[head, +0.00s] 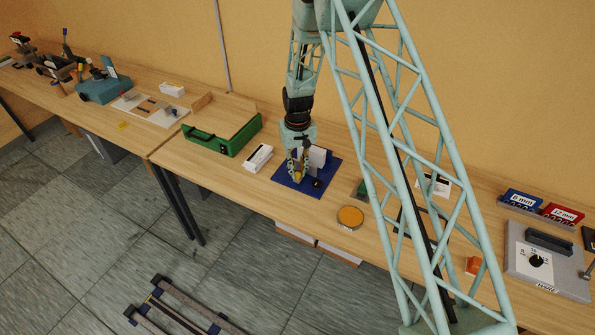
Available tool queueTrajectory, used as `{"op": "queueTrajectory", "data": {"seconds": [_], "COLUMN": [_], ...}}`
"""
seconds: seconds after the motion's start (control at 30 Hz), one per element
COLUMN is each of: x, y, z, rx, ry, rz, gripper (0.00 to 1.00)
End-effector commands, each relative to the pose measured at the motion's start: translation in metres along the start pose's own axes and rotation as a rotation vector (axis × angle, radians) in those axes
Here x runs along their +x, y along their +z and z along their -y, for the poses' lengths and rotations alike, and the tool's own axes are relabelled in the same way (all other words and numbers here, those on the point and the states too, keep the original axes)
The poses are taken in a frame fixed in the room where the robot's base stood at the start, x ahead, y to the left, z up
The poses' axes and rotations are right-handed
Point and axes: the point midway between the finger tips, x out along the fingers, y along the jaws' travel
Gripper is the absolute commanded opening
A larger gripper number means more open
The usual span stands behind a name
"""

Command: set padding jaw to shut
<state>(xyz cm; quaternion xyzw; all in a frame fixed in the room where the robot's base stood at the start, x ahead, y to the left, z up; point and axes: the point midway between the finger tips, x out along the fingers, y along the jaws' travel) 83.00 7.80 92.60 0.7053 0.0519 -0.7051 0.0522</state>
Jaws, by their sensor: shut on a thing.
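The padding jaw appears to be the small fixture on a dark blue base plate (286,187), with a pale upright block (318,157) and a black round knob (317,183). My gripper (298,175) points down over the left part of this plate, just left of the pale block. Its fingers are shut on a small yellowish part of the fixture. The fingers hide most of that part, and the jaw's gap cannot be made out.
A white box (258,158) and a green tray (222,137) stand left of the plate. A round orange-topped tin (350,217) lies to its right near the bench's front edge. Blue (522,202) and red (562,214) bins and a grey dial plate (570,284) stand at far right.

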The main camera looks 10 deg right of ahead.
Motion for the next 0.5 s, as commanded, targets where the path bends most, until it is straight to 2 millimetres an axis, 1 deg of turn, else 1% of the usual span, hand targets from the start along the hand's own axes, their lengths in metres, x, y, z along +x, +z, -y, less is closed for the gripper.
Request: {"op": "queueTrajectory", "data": {"seconds": [0.17,0.5], "x": [0.001,0.003], "y": [-0.004,-0.029], "z": [-0.004,-0.028], "rx": [0.001,0.001], "ry": [0.0,0.0], "rz": [0.0,-0.002], "gripper": [0.0,0.0]}}
